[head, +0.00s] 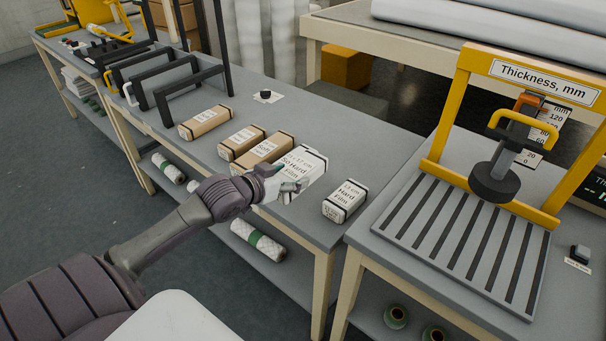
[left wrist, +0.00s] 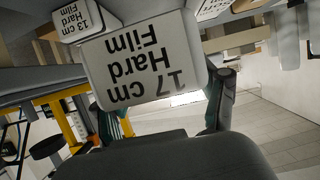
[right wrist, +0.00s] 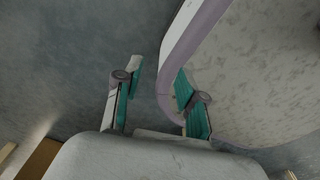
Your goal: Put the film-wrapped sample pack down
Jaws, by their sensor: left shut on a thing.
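The white film-wrapped pack marked 17 cm Hard Film (head: 309,164) is at the front part of the grey table, beside the brown packs. My left gripper (head: 288,184) is shut on it from the front; the fingers hide part of it. The left wrist view shows the same pack (left wrist: 145,65) between the fingers, its label upside down. I cannot tell whether its underside touches the table. A smaller white pack marked 13 cm Hard Film (head: 346,200) stands to its right, apart. My right gripper (right wrist: 160,85) is open and empty in the right wrist view, above the floor.
Several brown packs (head: 206,122) line the grey table (head: 300,105) to the left. A yellow thickness gauge (head: 450,110) with a slatted plate (head: 465,240) stands on the right table. Bare tabletop shows behind the packs and around the 13 cm pack.

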